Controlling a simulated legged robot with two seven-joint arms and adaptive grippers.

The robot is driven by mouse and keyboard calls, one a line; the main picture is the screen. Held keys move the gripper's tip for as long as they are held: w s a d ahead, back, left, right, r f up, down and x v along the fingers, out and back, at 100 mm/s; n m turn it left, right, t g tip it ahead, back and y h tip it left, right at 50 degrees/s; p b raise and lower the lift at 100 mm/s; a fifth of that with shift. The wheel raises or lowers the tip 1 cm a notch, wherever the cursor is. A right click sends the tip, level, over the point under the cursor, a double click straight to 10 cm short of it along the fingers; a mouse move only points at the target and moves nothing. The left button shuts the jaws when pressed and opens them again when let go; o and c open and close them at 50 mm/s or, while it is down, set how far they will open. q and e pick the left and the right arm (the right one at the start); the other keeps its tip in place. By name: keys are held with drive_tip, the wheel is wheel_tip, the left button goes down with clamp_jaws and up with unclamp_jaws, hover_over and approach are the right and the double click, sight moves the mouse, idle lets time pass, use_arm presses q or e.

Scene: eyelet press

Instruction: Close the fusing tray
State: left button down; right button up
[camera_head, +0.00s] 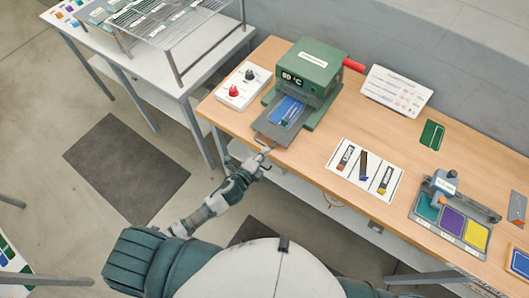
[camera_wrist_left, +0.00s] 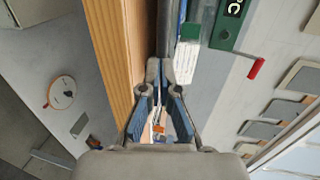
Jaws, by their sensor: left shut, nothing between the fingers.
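The fusing tray (camera_head: 270,130) is a dark grey plate pulled out from the front of the green fusing machine (camera_head: 314,70), whose display reads in °C. A blue card (camera_head: 287,111) lies on the tray. My left gripper (camera_head: 266,150) is shut and empty, with its tips close to the tray's front edge, near the table's front edge. The left wrist view shows the closed fingertips (camera_wrist_left: 160,66) against or just before the tray's edge; I cannot tell whether they touch. Part of the green machine (camera_wrist_left: 228,22) shows beyond. My right gripper is not in view.
A white box with red and black knobs (camera_head: 243,86) stands left of the machine. A red handle (camera_head: 354,65) sticks out at the machine's right. A white mat with several strips (camera_head: 343,178) lies to the right. Bare wood separates it from the tray.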

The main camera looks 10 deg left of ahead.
sight(282, 130)
use_arm(q)
drive_tip(key=x, duration=0.4)
drive_tip(key=r+x, duration=0.1)
drive_tip(key=x, duration=0.3)
drive_tip(key=r+x, duration=0.1)
drive_tip(key=x, duration=0.3)
drive_tip(key=shift+w+d+r, duration=0.15)
drive_tip(key=shift+w+r, duration=0.05)
drive_tip(key=shift+r, duration=0.25)
